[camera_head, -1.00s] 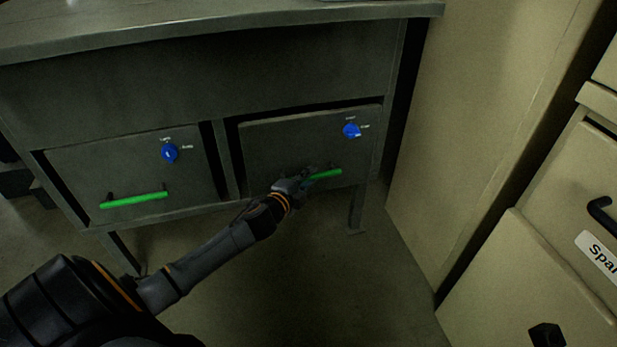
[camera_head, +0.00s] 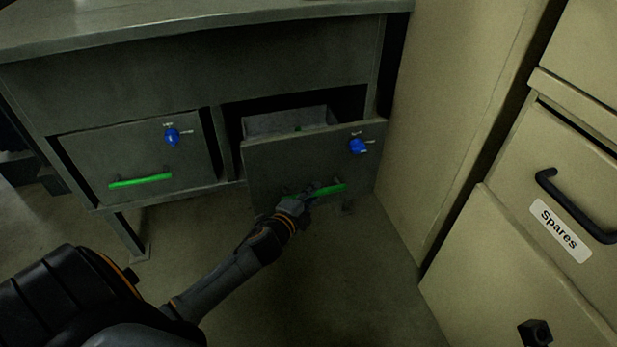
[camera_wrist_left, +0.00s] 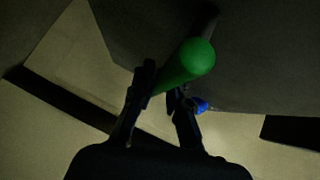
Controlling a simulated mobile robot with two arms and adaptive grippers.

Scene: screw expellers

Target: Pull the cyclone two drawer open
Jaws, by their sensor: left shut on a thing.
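The right-hand drawer (camera_head: 310,165) of the grey bench stands pulled partway out, its inside showing behind the front panel. It has a green bar handle (camera_head: 330,190) and a blue knob (camera_head: 358,146). My left gripper (camera_head: 308,194) is shut on the green handle near its left part. In the left wrist view, both fingers (camera_wrist_left: 160,95) close around the green handle (camera_wrist_left: 188,65). No label naming the drawer can be read. My right gripper is not in view.
The left-hand drawer (camera_head: 140,155) is shut, with its own green handle (camera_head: 140,181) and blue knob (camera_head: 172,137). A beige cabinet with a "Spares" label (camera_head: 561,231) stands at right. The floor in front of the bench is clear apart from my arm.

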